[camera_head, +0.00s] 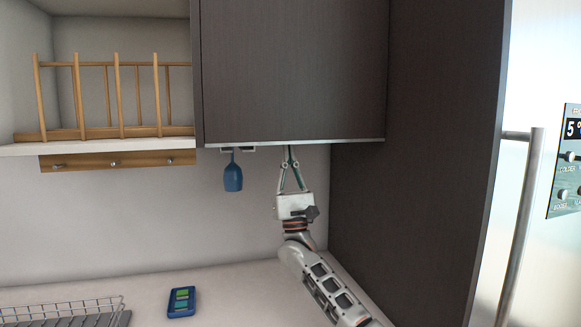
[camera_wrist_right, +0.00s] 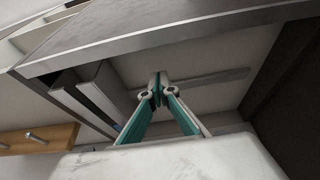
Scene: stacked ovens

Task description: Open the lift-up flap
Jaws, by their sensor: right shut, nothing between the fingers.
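The lift-up flap (camera_head: 295,70) is a dark wood-grain cabinet front with a pale metal strip along its bottom edge. It hangs upright and looks closed in the head view. In the right wrist view its lower edge (camera_wrist_right: 170,48) runs across the top. My right gripper (camera_head: 290,152) points up from below at that bottom edge, near its middle. In the right wrist view the right gripper (camera_wrist_right: 158,82) has its fingertips together with nothing between them, under the cabinet. I cannot tell whether the tips touch the flap. My left gripper is not in view.
A wooden rack (camera_head: 115,132) stands on the shelf at left. A tall dark panel (camera_head: 420,130) and an appliance handle (camera_head: 520,220) stand at right.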

